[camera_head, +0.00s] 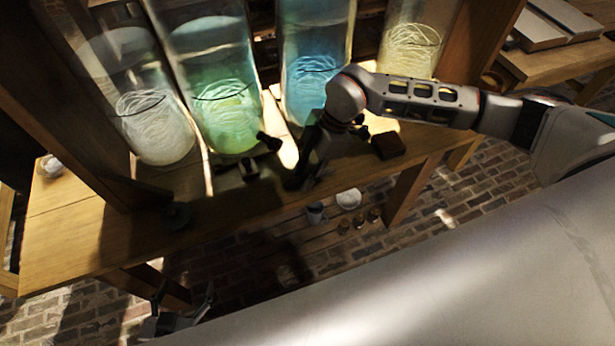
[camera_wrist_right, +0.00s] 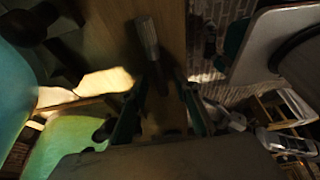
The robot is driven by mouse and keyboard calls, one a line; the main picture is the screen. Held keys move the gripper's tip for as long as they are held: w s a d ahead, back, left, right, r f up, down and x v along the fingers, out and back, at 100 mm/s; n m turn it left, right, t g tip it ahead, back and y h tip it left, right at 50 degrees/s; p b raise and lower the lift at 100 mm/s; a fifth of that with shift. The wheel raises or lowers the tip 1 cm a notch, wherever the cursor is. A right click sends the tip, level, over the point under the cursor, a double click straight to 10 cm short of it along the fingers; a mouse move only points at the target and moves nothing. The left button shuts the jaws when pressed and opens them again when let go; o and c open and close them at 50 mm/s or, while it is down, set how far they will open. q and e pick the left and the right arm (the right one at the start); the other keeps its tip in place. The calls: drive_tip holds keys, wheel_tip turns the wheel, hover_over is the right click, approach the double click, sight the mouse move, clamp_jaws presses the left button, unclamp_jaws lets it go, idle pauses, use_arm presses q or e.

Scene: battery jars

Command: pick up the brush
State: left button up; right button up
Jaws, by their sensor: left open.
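In the right wrist view, a slim object with a ribbed grey end (camera_wrist_right: 147,38) and a dark lower part lies on the wooden shelf; it looks like the brush. My right gripper (camera_wrist_right: 166,88) is open, its two dark fingers apart, with the object's dark end near or between the tips. I cannot tell whether they touch it. In the head view my right gripper (camera_head: 310,160) is low over the shelf, in front of the blue jar, and the brush is not clearly visible. My left gripper (camera_head: 182,304) is open and empty, low at the bottom, below the shelf edge.
Glass jars with clear, green (camera_head: 228,115), blue (camera_head: 310,70) and yellowish (camera_head: 410,45) contents stand behind on the wooden shelf (camera_head: 75,235). A dark brown block (camera_head: 387,145) lies right of my right gripper. Small dark fittings sit near the green jar. Brick floor lies below.

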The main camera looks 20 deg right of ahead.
clamp_jaws()
drive_tip(key=shift+r, duration=0.15)
